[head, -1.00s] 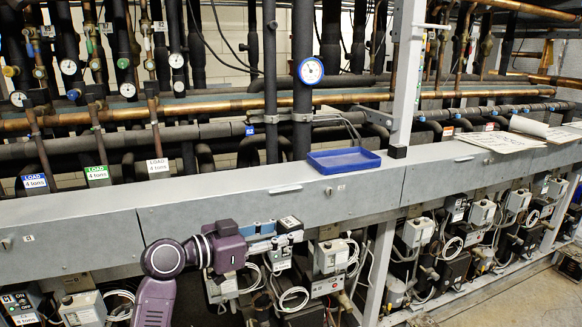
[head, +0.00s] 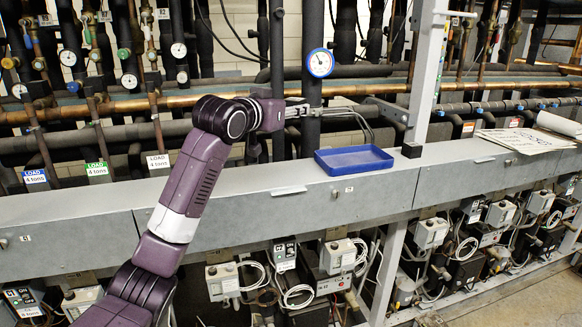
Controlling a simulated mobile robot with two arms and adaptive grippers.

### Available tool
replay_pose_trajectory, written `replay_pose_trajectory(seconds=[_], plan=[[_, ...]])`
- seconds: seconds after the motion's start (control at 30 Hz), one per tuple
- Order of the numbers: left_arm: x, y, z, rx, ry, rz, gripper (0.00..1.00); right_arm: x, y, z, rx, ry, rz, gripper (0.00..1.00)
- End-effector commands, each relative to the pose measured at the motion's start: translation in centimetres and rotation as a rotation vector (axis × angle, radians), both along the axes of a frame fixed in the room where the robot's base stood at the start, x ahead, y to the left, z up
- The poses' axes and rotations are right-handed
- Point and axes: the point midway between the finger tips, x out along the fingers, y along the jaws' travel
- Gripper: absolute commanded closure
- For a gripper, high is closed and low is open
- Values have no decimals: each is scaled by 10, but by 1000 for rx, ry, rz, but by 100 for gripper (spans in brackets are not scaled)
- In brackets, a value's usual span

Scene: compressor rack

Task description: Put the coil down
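A shallow blue tray (head: 353,160) sits on top of the long grey ledge (head: 285,190), empty as far as I can see. My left arm rises from the bottom left. My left gripper (head: 300,110) is above the ledge, up and to the left of the tray, in front of the dark vertical pipes and pointing right. Its fingers are small and blend into the pipes and cables behind, so I cannot tell whether they are open or shut. I cannot make out a coil in it or elsewhere. My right gripper is not in view.
A round blue-rimmed gauge (head: 320,63) is on a pipe just above the gripper. A grey upright post (head: 428,80) stands right of the tray. Open papers (head: 525,140) lie on the ledge at right. Control boxes with looped cables hang below.

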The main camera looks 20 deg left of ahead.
Motion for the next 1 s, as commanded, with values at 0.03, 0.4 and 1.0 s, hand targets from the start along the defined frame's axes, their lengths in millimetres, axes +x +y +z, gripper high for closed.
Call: replay_pose_trajectory(seconds=[0.03,0.4,1.0], plan=[[0,1,-14,1,4,1,97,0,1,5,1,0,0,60],[-1,0,-100,-1,0,-2,97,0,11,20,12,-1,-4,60],[-1,0,-156,-2,-4,-2,97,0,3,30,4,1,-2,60]])
